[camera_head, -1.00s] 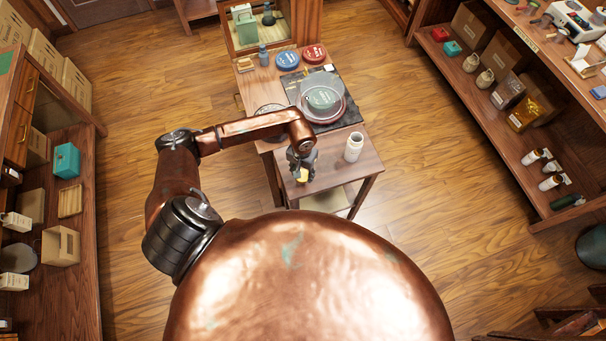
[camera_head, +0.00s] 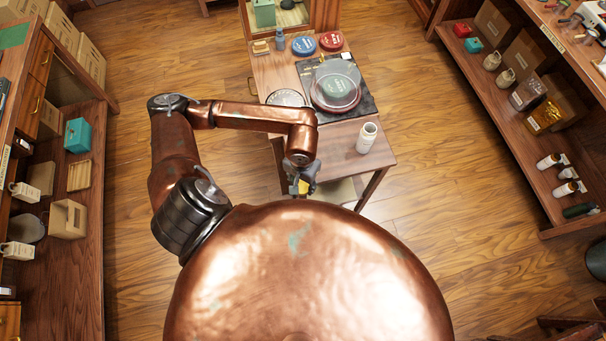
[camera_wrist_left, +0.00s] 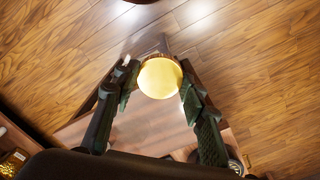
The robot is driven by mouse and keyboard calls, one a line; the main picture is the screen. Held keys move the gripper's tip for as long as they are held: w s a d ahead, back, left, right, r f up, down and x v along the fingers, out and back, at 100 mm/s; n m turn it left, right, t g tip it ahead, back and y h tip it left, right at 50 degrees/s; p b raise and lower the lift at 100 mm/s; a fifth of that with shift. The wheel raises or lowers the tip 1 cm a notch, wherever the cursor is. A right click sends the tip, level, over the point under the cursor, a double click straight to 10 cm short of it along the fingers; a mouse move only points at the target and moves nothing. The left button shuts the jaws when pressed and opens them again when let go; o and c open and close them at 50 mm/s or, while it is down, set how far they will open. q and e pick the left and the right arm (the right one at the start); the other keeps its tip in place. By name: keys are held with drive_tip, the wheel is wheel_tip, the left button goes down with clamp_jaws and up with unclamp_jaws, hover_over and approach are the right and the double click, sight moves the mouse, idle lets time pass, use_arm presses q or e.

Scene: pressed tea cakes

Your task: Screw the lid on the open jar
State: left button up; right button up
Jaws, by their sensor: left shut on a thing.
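The white jar (camera_head: 367,138) stands upright near the front right corner of the small wooden table (camera_head: 340,146), its top facing up. My left gripper (camera_head: 303,186) is at the table's front edge, left of the jar and nearer to me. It is shut on the round gold lid (camera_wrist_left: 160,78), which sits between the fingertips in the left wrist view. The lid shows only as a small yellow patch (camera_head: 304,188) in the head view. The lid and jar are apart. My right gripper is not in view.
A dark mat (camera_head: 369,107) with a clear round dish (camera_head: 334,101) lies behind the jar. Blue (camera_head: 303,46) and red (camera_head: 331,41) round tins and a small bottle (camera_head: 280,40) stand at the back. Shelves line both sides; the floor between is clear.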

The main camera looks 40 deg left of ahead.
use_arm(q)
drive_tip(key=shift+w, duration=0.1)
drive_tip(key=w+d+r+m+b, duration=0.1)
drive_tip(key=w+d+r+b, duration=0.1)
drive_tip(key=w+r, duration=0.8)
drive_tip(key=shift+w+r, duration=0.4)
drive_tip(key=shift+r, duration=0.5)
